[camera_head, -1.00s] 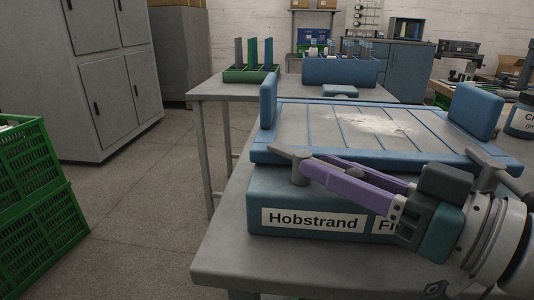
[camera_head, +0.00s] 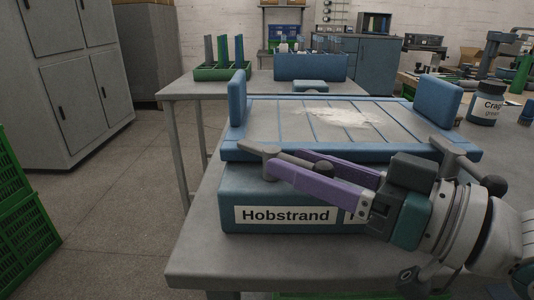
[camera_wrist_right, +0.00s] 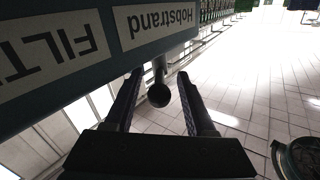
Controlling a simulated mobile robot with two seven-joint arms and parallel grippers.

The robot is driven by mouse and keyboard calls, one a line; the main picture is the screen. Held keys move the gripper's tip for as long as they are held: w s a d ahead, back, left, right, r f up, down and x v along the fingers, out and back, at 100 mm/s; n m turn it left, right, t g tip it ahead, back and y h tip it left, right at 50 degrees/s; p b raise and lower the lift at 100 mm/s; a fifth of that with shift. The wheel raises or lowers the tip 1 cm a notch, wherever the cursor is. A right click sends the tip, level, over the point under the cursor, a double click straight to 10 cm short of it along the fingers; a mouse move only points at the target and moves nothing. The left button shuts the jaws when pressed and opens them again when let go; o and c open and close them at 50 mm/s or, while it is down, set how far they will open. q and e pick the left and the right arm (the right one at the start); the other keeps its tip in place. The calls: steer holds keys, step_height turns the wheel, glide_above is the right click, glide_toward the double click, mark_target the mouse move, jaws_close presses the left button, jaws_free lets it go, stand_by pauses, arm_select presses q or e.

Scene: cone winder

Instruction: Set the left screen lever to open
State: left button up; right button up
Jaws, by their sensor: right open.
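The left screen lever (camera_head: 284,155) is a grey bar on a short post at the front left corner of the blue-framed screen. Its dark round knob (camera_head: 323,168) points right and toward me in the head view. My right gripper (camera_head: 284,164) is open, its two purple fingers reaching left around the lever. In the right wrist view the knob (camera_wrist_right: 159,95) hangs between the two spread fingers, with a gap on both sides. A second lever (camera_head: 452,155) with a dark knob is at the screen's front right, partly behind my right arm. My left gripper is out of view.
The blue unit under the screen carries a "Hobstrand" label (camera_head: 285,215). Blue side blocks (camera_head: 438,101) stand at the screen's ends. A dark jar (camera_head: 487,104) is on the right. Green crates (camera_head: 25,215) stand at the left. The floor left of the table is clear.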

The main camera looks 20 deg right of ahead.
steer(key=p+v, duration=0.2)
steer(key=v, duration=0.7)
steer(key=shift+s+d, duration=0.15)
steer(key=shift+s, duration=0.1)
